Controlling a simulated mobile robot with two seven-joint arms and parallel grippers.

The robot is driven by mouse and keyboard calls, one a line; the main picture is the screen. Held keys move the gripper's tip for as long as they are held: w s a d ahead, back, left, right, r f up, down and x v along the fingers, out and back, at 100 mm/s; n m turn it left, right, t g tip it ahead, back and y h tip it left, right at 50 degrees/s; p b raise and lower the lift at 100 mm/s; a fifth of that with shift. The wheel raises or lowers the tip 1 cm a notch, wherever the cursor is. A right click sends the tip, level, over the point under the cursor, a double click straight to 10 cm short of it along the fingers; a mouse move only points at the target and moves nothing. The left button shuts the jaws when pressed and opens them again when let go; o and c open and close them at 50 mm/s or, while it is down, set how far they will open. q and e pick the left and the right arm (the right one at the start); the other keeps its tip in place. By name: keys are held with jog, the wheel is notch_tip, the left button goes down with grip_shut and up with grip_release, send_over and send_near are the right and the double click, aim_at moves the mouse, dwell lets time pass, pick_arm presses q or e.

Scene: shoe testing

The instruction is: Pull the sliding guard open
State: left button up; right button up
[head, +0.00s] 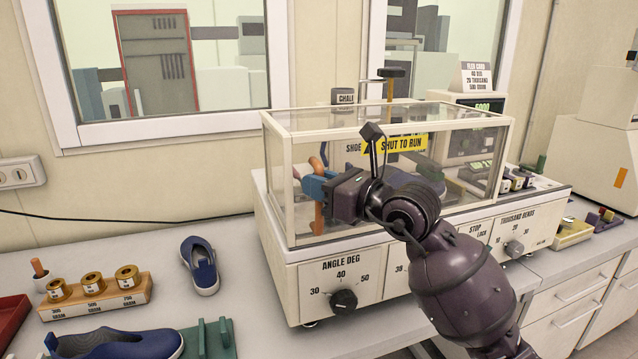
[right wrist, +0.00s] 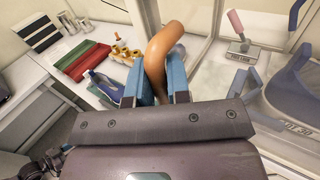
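The sliding guard (head: 300,213) is a clear box with pale edges on top of the cream shoe tester (head: 322,285). A yellow "SHUT TO RUN" sign (head: 403,143) is on it, and its clear front spans the upper part of the machine. My right gripper (head: 318,188) is at the guard's left front end. Its blue fingers are shut around the orange handle (head: 318,221). In the right wrist view the curved handle (right wrist: 164,42) rises between the two fingers (right wrist: 156,88). My right forearm hides part of the guard's front. My left gripper is not in view.
A blue shoe (head: 201,266) and a wooden rack of brass weights (head: 95,297) are on the bench left of the tester. A larger blue shoe (head: 120,345) is at the front left. The angle knob (head: 343,301) sticks out below my right gripper.

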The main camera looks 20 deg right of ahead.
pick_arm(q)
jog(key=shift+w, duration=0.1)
pick_arm(e)
grip_shut()
